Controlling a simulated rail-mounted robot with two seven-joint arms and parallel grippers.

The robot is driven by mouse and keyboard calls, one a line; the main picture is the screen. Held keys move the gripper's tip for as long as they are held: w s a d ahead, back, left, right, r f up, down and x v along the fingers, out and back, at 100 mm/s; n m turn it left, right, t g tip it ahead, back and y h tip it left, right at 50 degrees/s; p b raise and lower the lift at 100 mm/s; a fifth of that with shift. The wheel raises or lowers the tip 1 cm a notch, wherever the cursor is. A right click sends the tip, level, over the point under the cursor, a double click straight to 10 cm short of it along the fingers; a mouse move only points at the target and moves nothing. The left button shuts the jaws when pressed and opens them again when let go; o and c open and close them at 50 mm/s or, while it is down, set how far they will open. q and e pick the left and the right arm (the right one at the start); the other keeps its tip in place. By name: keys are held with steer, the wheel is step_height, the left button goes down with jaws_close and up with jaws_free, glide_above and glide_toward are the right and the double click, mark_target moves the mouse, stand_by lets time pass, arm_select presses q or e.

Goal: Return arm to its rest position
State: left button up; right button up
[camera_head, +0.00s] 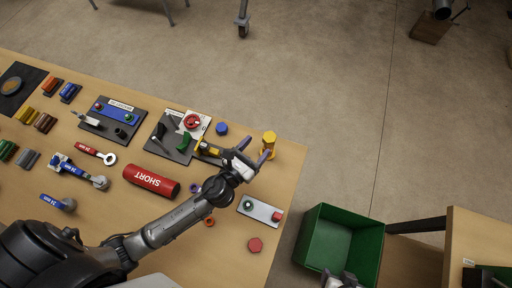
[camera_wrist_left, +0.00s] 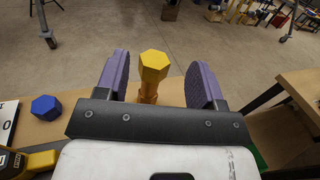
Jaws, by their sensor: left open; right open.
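My left gripper (camera_head: 256,151) reaches over the right part of the table, with its purple fingers open. In the left wrist view the open fingers (camera_wrist_left: 158,82) frame a yellow hex-topped post (camera_wrist_left: 153,66). The post does not appear gripped. In the head view the yellow post (camera_head: 269,139) stands near the table's far right edge, just ahead of the fingertips. My right gripper (camera_head: 342,280) shows only in part at the bottom edge, in front of the green bin, and is open.
The wooden table (camera_head: 225,254) holds a red SHORT cylinder (camera_head: 151,181), a blue hex piece (camera_head: 222,128), a red hex piece (camera_head: 255,245), valves and panels. A green bin (camera_head: 325,254) stands to the right, by a second table (camera_head: 462,228).

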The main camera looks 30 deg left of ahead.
arm_select(q)
steer(key=shift+r, duration=0.85)
